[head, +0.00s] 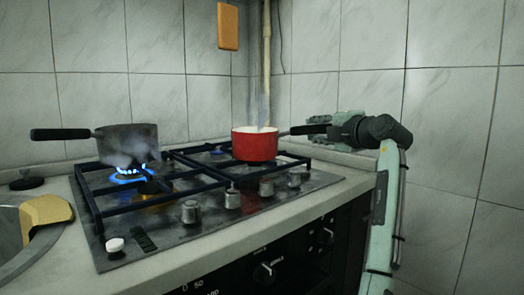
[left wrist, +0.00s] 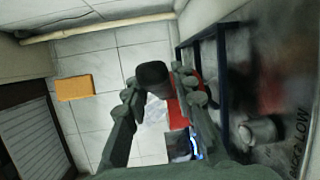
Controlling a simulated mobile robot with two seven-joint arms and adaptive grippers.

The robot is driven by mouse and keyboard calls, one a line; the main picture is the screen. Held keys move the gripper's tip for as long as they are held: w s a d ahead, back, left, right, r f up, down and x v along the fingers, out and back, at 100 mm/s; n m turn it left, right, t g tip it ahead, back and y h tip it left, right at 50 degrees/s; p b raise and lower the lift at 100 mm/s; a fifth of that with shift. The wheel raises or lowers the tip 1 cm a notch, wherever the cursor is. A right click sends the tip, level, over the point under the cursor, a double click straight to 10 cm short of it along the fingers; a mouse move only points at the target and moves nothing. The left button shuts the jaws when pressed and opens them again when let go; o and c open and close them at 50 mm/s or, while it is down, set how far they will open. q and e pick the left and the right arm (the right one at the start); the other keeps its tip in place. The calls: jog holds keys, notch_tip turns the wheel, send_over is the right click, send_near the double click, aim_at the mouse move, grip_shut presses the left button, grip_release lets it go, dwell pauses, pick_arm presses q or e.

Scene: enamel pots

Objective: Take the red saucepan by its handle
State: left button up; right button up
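The red saucepan (head: 255,145) sits upright on the right part of the hob in the head view. Its black handle (head: 303,129) points right. My left gripper (head: 319,126) is at the handle's outer end. In the left wrist view the dark handle end (left wrist: 153,76) lies between the tips of my left gripper (left wrist: 157,84), close to both. I cannot tell whether they press on it. Part of the red pan body (left wrist: 177,117) shows behind the right finger. My right gripper is not in view.
A grey saucepan (head: 128,142) stands over a lit blue flame (head: 127,177) on the left, its handle pointing left. The hob grate (head: 95,205) surrounds both pans. Tiled walls close in behind and at the right. A pipe (head: 266,60) runs up the corner.

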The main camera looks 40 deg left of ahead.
pick_arm(q)
grip_shut()
jog(key=shift+r, duration=0.15)
jog(key=shift+r, duration=0.15)
